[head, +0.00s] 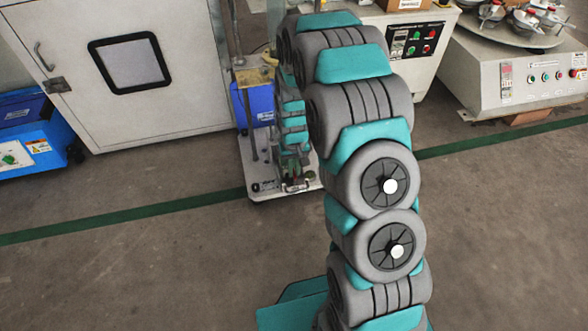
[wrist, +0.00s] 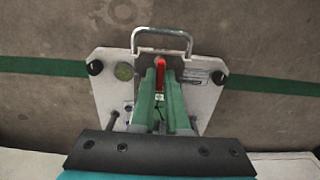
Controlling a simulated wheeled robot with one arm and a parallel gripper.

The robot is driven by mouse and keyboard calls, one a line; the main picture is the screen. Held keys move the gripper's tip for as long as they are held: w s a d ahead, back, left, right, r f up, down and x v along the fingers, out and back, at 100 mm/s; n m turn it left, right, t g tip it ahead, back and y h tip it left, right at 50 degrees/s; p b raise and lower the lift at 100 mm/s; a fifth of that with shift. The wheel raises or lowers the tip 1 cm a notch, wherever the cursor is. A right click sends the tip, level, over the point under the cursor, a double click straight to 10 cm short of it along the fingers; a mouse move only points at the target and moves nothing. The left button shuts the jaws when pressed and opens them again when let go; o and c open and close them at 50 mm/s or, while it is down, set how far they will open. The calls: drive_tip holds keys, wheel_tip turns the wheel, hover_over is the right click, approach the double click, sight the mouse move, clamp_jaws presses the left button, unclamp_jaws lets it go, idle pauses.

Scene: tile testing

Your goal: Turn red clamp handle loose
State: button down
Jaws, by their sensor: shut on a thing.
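The red clamp handle (wrist: 160,68) shows in the wrist view as a narrow red bar, upright in the picture, between my green fingertips. My gripper (wrist: 160,80) is shut on it, with one finger on each side. The handle's lower part is hidden between the fingers. It sits above the pale base plate (wrist: 104,78) of a floor-standing device, just short of a metal loop handle (wrist: 160,31). In the head view my gripper (head: 294,180) reaches down at this base plate (head: 262,194), and the handle is too small to make out clearly.
The plate has dark knobs (wrist: 95,67) at its corners. A white cabinet (head: 180,85) stands behind left, with a blue box (head: 35,140) beside it. Grey machines (head: 530,85) stand at the back right. A green line (head: 110,220) crosses the floor; the front floor is clear.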

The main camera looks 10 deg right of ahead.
idle(0.3)
drive_tip(key=n, duration=0.2)
drive_tip(key=shift+r+n+p, duration=0.1)
drive_tip(key=shift+n+p, duration=0.25)
drive_tip(key=shift+n, duration=0.05)
drive_tip(key=n, duration=0.3)
drive_tip(key=shift+p, duration=0.35)
